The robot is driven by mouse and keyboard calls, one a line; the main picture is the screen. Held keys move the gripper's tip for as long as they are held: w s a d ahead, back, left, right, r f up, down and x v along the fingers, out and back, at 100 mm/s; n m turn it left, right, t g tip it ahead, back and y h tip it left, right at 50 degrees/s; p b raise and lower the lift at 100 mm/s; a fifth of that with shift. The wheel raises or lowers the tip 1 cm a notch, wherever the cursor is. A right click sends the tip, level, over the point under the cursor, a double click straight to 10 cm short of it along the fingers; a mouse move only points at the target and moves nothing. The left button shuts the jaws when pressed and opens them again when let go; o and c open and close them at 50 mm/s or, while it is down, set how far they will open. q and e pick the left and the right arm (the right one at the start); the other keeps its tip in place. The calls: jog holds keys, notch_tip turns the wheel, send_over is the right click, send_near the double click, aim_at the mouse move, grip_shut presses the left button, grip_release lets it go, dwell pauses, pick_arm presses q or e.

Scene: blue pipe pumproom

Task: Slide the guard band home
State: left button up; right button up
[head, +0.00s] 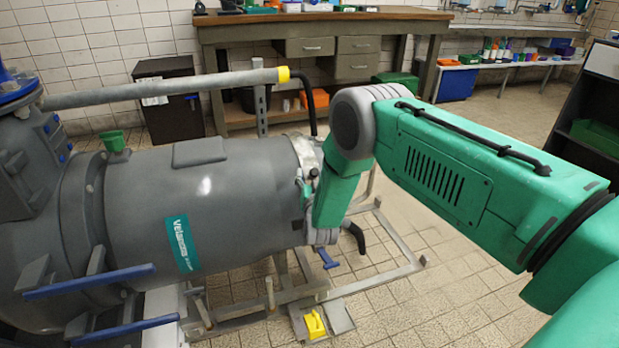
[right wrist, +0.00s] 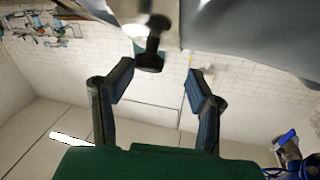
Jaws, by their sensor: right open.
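A grey motor (head: 205,195) lies on its side at the left of the head view. A pale, shiny metal band (head: 308,156) shows at its right end, partly hidden by my right arm; I cannot tell for sure that it is the guard band. In the right wrist view a dark knob on a short stem (right wrist: 152,48) sticks out below a bright metal surface. My right gripper (right wrist: 157,80) is open, its two fingers apart below the knob, with nothing held. In the head view my right wrist hangs beside the motor's right end, its fingertips mostly hidden. My left gripper does not show.
A pipe with a yellow end (head: 283,74) runs above the motor. A metal frame (head: 385,275) and a yellow object (head: 315,324) are on the floor below. A workbench (head: 320,28) stands behind.

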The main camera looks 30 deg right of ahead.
aim_at(315, 175)
jog(key=w+d, duration=0.1)
jog(key=w+d+f, duration=0.1)
jog(key=d, duration=0.1)
jog(key=shift+d, duration=0.2)
jog(key=shift+a+r, duration=0.3)
jog(key=shift+a, duration=0.2)
jog(key=shift+c, duration=0.3)
jog(key=shift+a+r, duration=0.15)
jog(key=shift+a, duration=0.3)
grip_shut()
jog(key=shift+w+a+b, duration=0.1)
jog(key=shift+a+b, duration=0.2)
jog(key=shift+a, duration=0.1)
jog(key=a, duration=0.1)
jog(key=w+a, duration=0.1)
jog(key=a, duration=0.3)
jog(key=shift+w+a+f+b, duration=0.1)
jog(key=shift+w+f+b, duration=0.05)
jog(key=shift+f+b, duration=0.15)
jog(key=shift+a, duration=0.2)
jog(key=shift+o, duration=0.3)
grip_release()
jog(key=shift+d, duration=0.15)
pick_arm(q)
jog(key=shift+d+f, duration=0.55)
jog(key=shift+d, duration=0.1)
pick_arm(e)
jog(key=shift+r, duration=0.1)
